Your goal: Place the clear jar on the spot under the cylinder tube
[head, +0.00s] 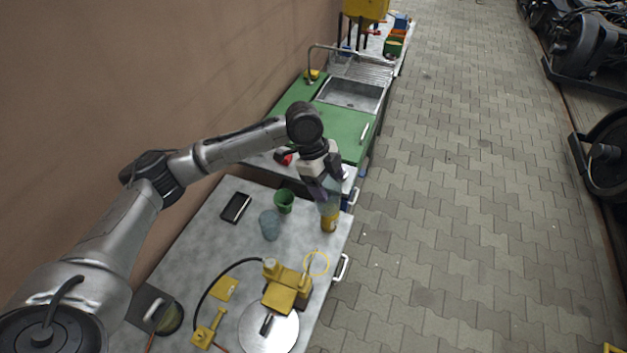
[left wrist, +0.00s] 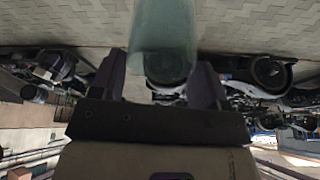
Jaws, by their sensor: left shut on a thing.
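The clear jar (left wrist: 163,35) is between the fingers of my left gripper (left wrist: 165,85) in the left wrist view, see-through and pale greenish. In the head view my left gripper (head: 318,190) points down over the right edge of the grey workbench, shut on the jar, which is partly hidden there. A yellow-and-amber container (head: 328,219) shows just below the gripper. A yellow ring (head: 316,263) marks a spot on the bench, beside a yellow device (head: 286,286). I cannot tell which part is the cylinder tube. My right gripper is not in view.
On the grey bench (head: 225,262) stand a bluish cup (head: 269,224), a green cup (head: 284,201) and a black flat object (head: 236,207). A round metal plate (head: 268,333) lies in front. A sink (head: 352,94) is farther back. Paved floor is open at right.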

